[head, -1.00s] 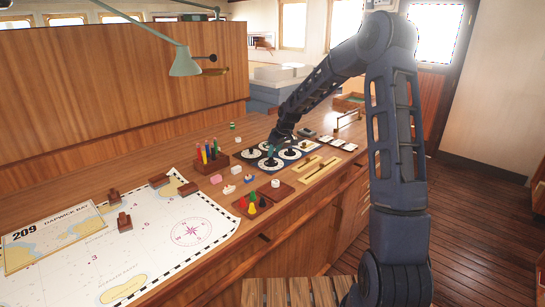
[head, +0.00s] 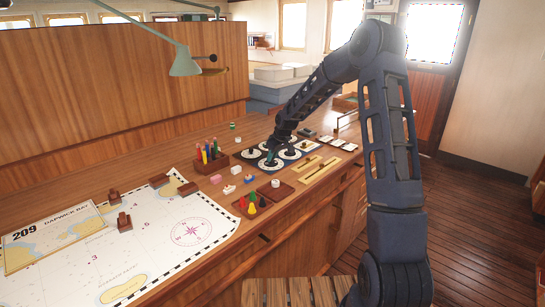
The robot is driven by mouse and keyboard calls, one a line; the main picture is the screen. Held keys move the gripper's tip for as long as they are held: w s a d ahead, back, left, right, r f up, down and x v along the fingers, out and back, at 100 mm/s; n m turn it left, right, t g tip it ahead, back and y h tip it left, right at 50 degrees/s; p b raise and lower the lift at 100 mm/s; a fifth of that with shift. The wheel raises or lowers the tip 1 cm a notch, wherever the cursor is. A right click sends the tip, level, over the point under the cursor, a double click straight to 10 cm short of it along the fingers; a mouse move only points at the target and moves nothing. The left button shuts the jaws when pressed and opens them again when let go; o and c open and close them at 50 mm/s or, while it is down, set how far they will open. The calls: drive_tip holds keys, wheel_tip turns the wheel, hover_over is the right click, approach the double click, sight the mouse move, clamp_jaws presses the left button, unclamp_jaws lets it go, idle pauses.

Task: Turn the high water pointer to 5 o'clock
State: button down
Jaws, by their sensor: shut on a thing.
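A dark panel (head: 243,155) with several round white dials lies flat on the wooden desk. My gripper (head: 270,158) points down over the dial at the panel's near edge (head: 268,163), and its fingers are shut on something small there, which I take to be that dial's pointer. The fingers and wrist hide most of the pointer, so its angle cannot be read. The dial labels are too small to read, so I cannot tell which one is the high water dial. Other dials (head: 250,153) (head: 291,153) show beside the gripper.
A pen holder (head: 211,158) stands left of the panel. Brass instruments (head: 318,170) and white cards (head: 342,146) lie to its right. Coloured pieces (head: 252,202) sit in a tray nearer me. A chart (head: 140,235) covers the left of the desk. A lamp (head: 185,62) hangs above.

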drive_tip(key=shift+s+a+m, duration=0.1)
drive_tip(key=shift+m, duration=0.3)
drive_tip(key=shift+a+m+t+h, duration=0.1)
drive_tip(key=shift+m+t+h, duration=0.3)
drive_tip(key=shift+m, duration=0.7)
drive_tip(key=shift+s+m+h, duration=0.1)
drive_tip(key=shift+m+h, duration=0.4)
drive_tip(key=shift+m, duration=0.8)
drive_tip(key=c, duration=1.3)
unclamp_jaws()
drive_tip(key=shift+o, duration=0.2)
drive_tip(key=shift+r, duration=0.15)
